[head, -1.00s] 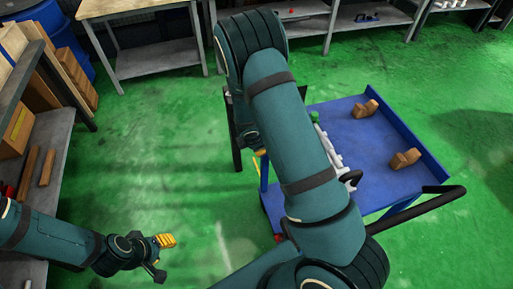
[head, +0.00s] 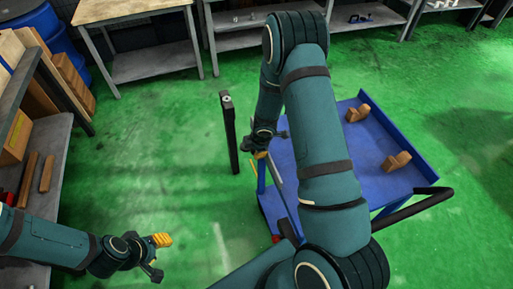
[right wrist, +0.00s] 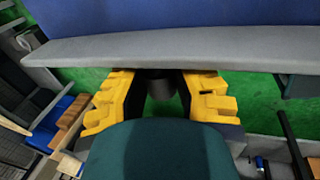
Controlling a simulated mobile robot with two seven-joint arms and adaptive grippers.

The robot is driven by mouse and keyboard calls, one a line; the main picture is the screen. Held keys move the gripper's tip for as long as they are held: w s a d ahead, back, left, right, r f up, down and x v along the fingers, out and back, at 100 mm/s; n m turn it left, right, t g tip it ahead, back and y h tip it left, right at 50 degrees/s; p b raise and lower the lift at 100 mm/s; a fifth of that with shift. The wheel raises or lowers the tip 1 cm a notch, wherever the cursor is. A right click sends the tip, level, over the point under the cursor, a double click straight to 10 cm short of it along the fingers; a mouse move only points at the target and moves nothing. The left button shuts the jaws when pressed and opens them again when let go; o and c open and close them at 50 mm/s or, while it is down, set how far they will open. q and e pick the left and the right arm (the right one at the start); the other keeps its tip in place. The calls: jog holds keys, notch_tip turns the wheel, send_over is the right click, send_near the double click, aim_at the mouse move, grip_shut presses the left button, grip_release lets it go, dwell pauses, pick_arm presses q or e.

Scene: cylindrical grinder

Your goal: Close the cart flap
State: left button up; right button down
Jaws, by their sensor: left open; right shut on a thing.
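The blue cart (head: 405,178) stands right of centre in the head view, partly hidden by my right arm. A thin grey edge (head: 276,170) runs along its near left side, apparently the flap's edge. In the right wrist view, a blue panel with a grey edge (right wrist: 170,50) crosses just beyond my right gripper (right wrist: 160,88). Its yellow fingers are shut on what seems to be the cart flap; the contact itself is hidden. In the head view, this gripper (head: 262,150) is at the cart's left side. My left gripper (head: 160,256) is open and empty above the green floor.
Two brown blocks (head: 357,112) (head: 397,161) lie on the cart. A black post (head: 230,130) stands just left of the right gripper. A black cart handle (head: 415,207) sticks out at right. Shelves (head: 50,160) line the left; workbenches (head: 135,55) stand behind. Green floor between is clear.

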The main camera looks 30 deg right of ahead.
jog(key=c, duration=0.7)
grip_release()
jog(key=shift+r, duration=0.1)
jog(key=v, duration=1.1)
jog(key=shift+s+r, duration=0.2)
jog(key=shift+r, duration=0.15)
jog(key=s+a+f+m+y+b, duration=0.1)
jog(key=s+a+f+m, duration=0.3)
jog(key=a, duration=0.3)
jog(key=s+a+f+m+y+b, duration=0.1)
jog(key=s+a+f+m, duration=0.3)
jog(key=a+m, duration=0.3)
jog(key=s+a+f+m+g+y+b, duration=0.1)
jog(key=s+a+f+m+y+b, duration=0.1)
jog(key=s+a+f+m, duration=0.3)
jog(key=shift+a+f+m, duration=0.3)
jog(key=shift+a+f, duration=0.05)
jog(key=shift+a, duration=0.45)
jog(key=shift+a+f+m, duration=0.3)
jog(key=shift+a, duration=0.45)
